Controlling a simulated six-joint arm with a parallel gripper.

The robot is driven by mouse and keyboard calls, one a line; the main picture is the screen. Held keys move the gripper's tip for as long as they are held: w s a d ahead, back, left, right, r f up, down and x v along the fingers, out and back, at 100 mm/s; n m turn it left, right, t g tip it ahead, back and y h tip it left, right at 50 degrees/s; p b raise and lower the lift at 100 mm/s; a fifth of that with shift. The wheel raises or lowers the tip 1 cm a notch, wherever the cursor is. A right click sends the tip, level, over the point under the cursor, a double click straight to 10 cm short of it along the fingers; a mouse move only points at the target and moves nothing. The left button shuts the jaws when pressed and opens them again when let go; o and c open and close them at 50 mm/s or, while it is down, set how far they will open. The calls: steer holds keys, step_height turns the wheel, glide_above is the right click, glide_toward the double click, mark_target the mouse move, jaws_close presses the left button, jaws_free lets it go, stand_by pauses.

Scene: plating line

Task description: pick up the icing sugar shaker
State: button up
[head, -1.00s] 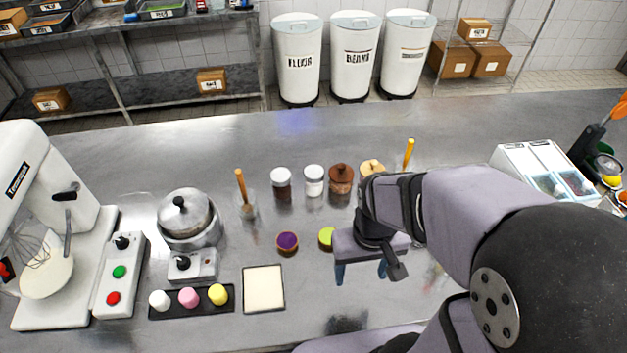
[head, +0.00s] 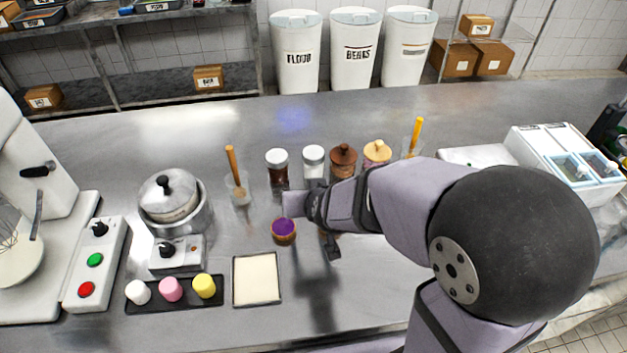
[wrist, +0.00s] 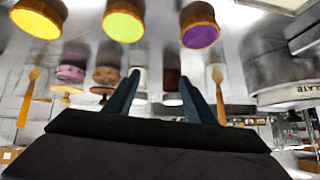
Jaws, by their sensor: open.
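The icing sugar shaker (head: 313,163) is a clear jar with white contents and a pale lid. It stands upright in the back row, right of a dark-filled shaker (head: 277,166). My gripper (head: 292,203) is just in front of these two shakers, level and pointing to the back; its fingers are mostly hidden in the head view. In the wrist view my gripper (wrist: 160,85) is open and empty. The white shaker (wrist: 141,82) shows beyond the left finger and the dark shaker (wrist: 172,84) beyond the gap, both partly hidden.
A brown-lidded jar (head: 343,160) and a tan-lidded jar (head: 376,155) stand right of the shakers. A purple-topped tart (head: 284,230) is close below my gripper.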

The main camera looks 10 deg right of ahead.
mark_target(313, 163)
steer(key=w+t+b, duration=0.1)
steer(key=w+t+h+b, duration=0.1)
steer(key=w+b, duration=0.1)
steer(key=w+f+m+t+h+b, duration=0.1)
steer(key=w+t, duration=0.1)
steer(key=shift+d+b, duration=0.3)
steer(key=shift+b, duration=0.05)
steer(key=shift+w+d+r+m+t+h+b, duration=0.25)
steer(key=shift+w+d+m+t+h+b, duration=0.2)
steer(key=shift+h+b, duration=0.25)
steer(key=shift+d+r+t+h, duration=0.25)
steer(key=shift+d+r+h, duration=0.05)
steer(key=shift+x, duration=3.6)
steer(key=shift+f, duration=0.1)
steer(key=c, duration=0.8)
